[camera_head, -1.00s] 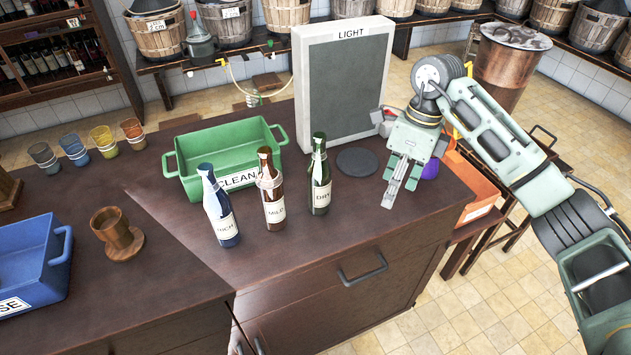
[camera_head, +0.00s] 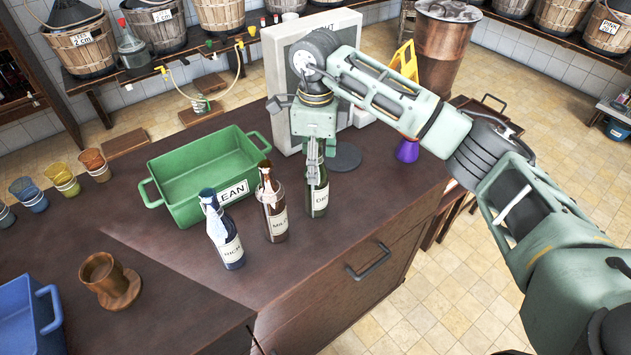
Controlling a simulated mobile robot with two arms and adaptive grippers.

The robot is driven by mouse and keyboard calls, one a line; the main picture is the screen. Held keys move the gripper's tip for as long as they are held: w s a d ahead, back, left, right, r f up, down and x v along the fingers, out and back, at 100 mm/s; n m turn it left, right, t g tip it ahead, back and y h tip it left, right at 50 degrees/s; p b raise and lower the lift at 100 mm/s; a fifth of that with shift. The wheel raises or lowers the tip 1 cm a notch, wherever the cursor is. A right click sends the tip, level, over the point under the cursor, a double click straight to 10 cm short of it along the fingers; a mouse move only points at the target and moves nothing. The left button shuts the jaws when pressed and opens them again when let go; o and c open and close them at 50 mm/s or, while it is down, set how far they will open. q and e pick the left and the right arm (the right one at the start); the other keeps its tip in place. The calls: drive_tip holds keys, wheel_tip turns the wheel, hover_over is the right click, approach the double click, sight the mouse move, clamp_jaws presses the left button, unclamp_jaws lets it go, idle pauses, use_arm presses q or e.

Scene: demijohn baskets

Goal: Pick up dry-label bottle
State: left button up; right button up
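The dry-label bottle (camera_head: 320,198) is dark green with a white label. It stands upright on the dark counter, at the right end of a row of three. My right gripper (camera_head: 313,172) points down at its neck and hides the bottle's top. I cannot tell whether the fingers are closed on the neck or only beside it. The brown mild-label bottle (camera_head: 275,222) stands just left of it, and the blue rich-label bottle (camera_head: 228,244) stands left of that. My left gripper is not in view.
A green CLEAN tub (camera_head: 165,203) sits behind the bottles. The light panel (camera_head: 285,45) stands behind my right arm, with a dark round disc (camera_head: 347,158) before it. A purple object (camera_head: 407,151) lies to the right. A wooden cup (camera_head: 108,280) and blue tub (camera_head: 18,325) are at left.

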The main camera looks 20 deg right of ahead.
wheel_tip(320, 180, down, 3)
drive_tip(key=shift+w+f+p, duration=0.15)
drive_tip(key=shift+f+p, duration=0.05)
drive_tip(key=shift+p, duration=0.55)
drive_tip(key=shift+f, duration=0.25)
drive_tip(key=c, duration=1.4)
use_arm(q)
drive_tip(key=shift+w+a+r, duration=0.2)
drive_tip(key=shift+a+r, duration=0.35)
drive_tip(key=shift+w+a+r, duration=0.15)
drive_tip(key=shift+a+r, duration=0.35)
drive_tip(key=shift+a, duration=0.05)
use_arm(e)
clamp_jaws()
